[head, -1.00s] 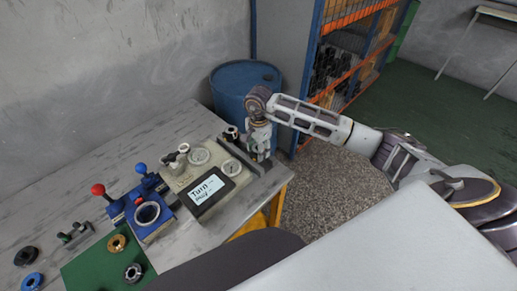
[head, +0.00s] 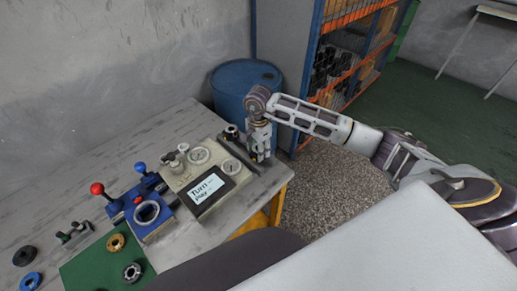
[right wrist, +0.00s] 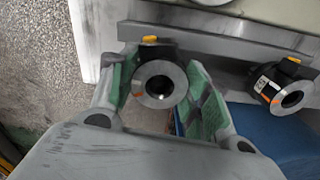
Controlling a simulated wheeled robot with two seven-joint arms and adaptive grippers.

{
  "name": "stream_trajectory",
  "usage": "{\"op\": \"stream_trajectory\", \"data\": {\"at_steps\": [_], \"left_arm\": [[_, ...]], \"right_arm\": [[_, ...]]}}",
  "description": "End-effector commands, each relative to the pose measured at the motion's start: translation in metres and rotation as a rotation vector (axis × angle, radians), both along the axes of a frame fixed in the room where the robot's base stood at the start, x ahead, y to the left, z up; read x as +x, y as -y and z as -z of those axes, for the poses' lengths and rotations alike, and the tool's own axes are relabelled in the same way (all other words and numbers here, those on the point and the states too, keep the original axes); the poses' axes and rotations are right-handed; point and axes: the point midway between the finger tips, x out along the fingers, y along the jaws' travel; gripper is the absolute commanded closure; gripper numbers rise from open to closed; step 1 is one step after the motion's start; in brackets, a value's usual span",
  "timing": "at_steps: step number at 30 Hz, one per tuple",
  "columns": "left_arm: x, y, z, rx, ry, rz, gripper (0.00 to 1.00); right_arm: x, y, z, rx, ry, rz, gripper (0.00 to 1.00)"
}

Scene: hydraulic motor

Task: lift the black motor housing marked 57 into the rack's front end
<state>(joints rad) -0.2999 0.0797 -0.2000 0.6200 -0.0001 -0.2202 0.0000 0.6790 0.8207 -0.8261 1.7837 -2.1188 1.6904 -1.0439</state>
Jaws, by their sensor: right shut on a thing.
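My right gripper (head: 260,152) points down at the right edge of the workbench, beside the rack (head: 263,182), a dark grey rail. In the right wrist view, the gripper (right wrist: 156,72) is shut on a black motor housing (right wrist: 160,86) with a bright metal ring face and an orange tab. No number is legible on it. It lies close along the rack (right wrist: 215,44); I cannot tell whether they touch. Another black housing (right wrist: 284,87) with a white label stands at the rack's other end; it also shows in the head view (head: 231,133). My left gripper is out of view.
A test unit (head: 205,178) with gauges and a screen stands left of the rack. A blue fixture (head: 150,215) and a green mat (head: 95,262) lie further left. A blue barrel (head: 240,88) stands behind the bench, and shelving (head: 345,60) beyond it.

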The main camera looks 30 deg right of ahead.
Motion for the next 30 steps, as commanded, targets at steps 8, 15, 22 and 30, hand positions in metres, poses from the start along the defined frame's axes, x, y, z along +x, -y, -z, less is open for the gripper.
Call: {"op": "stream_trajectory", "data": {"at_steps": [8, 15, 22, 30], "left_arm": [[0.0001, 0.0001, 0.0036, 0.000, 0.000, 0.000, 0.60], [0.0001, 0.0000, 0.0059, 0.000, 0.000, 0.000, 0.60], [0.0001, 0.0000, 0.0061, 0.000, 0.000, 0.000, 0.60], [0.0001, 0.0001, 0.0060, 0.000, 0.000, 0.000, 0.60]], "right_arm": [[0.0007, 0.0000, 0.0020, 0.001, 0.003, 0.000, 0.96], [0.0007, 0.0000, 0.0039, 0.001, 0.003, 0.000, 0.96], [0.0007, 0.0000, 0.0040, 0.001, 0.003, 0.000, 0.96], [0.0007, 0.0001, 0.0040, 0.001, 0.003, 0.000, 0.43]]}}
